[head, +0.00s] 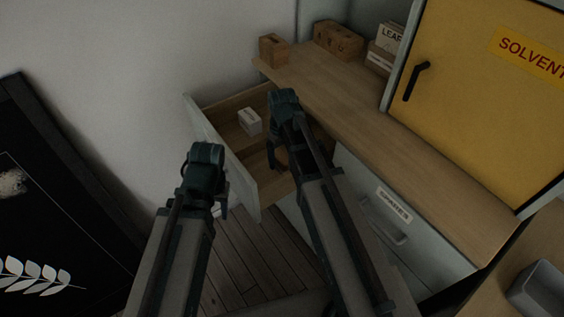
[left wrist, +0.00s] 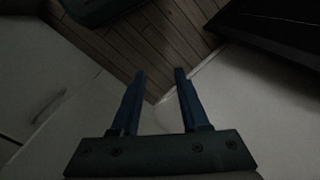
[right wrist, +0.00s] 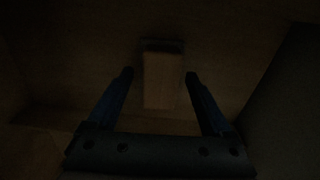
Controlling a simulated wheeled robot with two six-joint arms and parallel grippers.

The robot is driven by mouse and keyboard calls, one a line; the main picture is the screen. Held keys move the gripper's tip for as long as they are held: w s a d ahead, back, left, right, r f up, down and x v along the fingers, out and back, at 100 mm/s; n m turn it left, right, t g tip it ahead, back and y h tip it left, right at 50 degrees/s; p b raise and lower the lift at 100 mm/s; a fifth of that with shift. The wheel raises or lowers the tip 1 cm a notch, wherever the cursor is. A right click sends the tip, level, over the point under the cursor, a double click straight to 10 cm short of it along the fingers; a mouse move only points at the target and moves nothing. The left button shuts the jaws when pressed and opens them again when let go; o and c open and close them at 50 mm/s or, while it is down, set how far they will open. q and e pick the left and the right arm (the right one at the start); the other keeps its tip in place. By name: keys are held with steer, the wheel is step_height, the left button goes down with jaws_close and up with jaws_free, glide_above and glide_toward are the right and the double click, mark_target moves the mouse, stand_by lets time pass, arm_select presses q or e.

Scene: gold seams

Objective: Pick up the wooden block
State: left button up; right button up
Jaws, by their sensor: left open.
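A wooden block (right wrist: 163,80) lies in the open drawer (head: 223,152). In the right wrist view it is a pale upright oblong, in dim light. My right gripper (right wrist: 159,75) is open, with one finger on each side of the block and a gap showing at both sides. In the head view my right gripper (head: 277,158) reaches down into the drawer and mostly hides the block. My left gripper (head: 223,205) is outside the drawer, to its left, over the floor. In the left wrist view my left gripper (left wrist: 160,74) is open and empty.
A small white box (head: 250,121) lies in the drawer's far left part. The wooden counter (head: 400,140) above holds wooden boxes (head: 338,40) and a yellow solvent cabinet (head: 470,100). A dark board (head: 60,200) leans at the left. Plank floor (head: 235,260) lies below.

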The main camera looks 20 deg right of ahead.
mark_target(282, 156)
jaws_close()
stand_by(0.3)
step_height(282, 156, up, 10)
steer(key=p, duration=1)
steer(key=c, duration=0.6)
jaws_free()
steer(key=c, duration=0.5)
steer(key=shift+c, duration=0.2)
steer(key=shift+r, duration=0.1)
